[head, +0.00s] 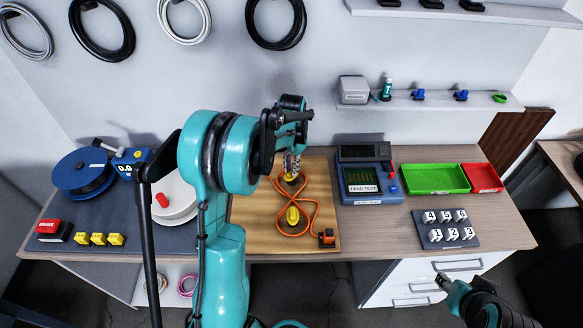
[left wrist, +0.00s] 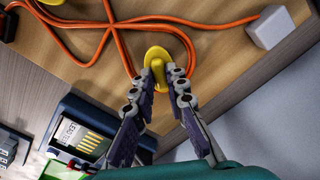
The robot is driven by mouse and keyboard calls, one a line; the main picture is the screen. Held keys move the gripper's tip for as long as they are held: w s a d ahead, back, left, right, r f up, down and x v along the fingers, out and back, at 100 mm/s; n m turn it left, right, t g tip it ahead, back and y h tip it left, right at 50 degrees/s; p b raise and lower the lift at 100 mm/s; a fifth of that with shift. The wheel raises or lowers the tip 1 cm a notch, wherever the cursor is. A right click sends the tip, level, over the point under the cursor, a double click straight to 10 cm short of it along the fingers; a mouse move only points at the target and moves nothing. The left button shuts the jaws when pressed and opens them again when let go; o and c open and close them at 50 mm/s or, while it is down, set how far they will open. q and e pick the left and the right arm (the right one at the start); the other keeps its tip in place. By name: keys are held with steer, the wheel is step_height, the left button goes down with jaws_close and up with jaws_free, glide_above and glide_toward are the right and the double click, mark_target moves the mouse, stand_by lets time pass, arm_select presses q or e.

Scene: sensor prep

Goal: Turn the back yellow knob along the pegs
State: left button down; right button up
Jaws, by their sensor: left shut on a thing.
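The back yellow knob (head: 290,179) sits on the wooden board (head: 250,215), mostly hidden behind my left gripper in the head view. In the left wrist view, the knob (left wrist: 157,54) has a round base and a raised ridge. My left gripper (left wrist: 158,82) is shut on the ridge, with one finger on each side; it also shows in the head view (head: 291,163). The front yellow knob (head: 293,216) stands nearer me. An orange cable (head: 311,190) loops around both knobs and crosses between them. My right gripper (head: 440,280) is low at the right, away from the board.
A blue test device (head: 368,183) stands right of the board, with green (head: 435,178) and red (head: 482,177) trays beyond. A white pale disc (head: 177,203) and yellow blocks (head: 99,239) lie left. A light block (left wrist: 270,27) sits at the cable's end near the board's back edge.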

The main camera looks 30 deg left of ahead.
mark_target(291, 171)
arm_select(q)
steer(key=n, duration=0.3)
steer(key=shift+n, duration=2.2)
steer(key=c, duration=1.5)
jaws_free()
steer(key=shift+c, duration=0.2)
steer(key=shift+r, duration=0.1)
step_height(291, 171, up, 12)
